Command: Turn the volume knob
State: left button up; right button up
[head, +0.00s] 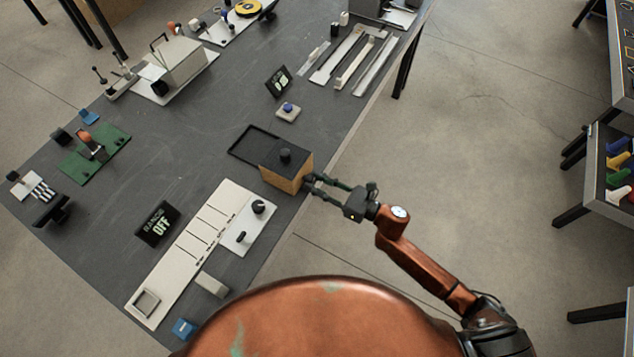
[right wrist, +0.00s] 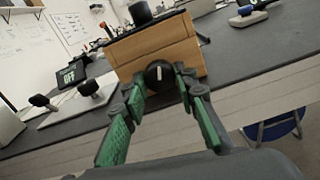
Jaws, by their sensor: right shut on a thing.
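A small wooden box (head: 283,178) with a black top stands near the table's edge in the head view. In the right wrist view, the wooden box (right wrist: 150,50) carries a round black knob (right wrist: 159,74) with a white pointer line on its front face; the line stands near vertical. My right gripper (head: 311,184) reaches the box's right side in the head view. In the right wrist view, the fingertips of my right gripper (right wrist: 160,80) are on both sides of the knob, shut on it. The knob's front is hidden in the head view. My left gripper is not in view.
A black knob-like piece (head: 285,155) stands on the box top, beside a black tray (head: 250,143). A "RANGE OFF" display (head: 158,224) and a white panel with knobs (head: 246,228) lie nearby. A blue button (head: 288,108) sits behind. Open floor lies right of the table.

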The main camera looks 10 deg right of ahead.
jog(key=shift+m+p, duration=0.35)
jog(key=shift+m, duration=1.25)
jog(key=o, duration=1.1)
jog(key=shift+o, duration=0.2)
jog(key=v, duration=1.2)
jog(key=shift+w, duration=0.1)
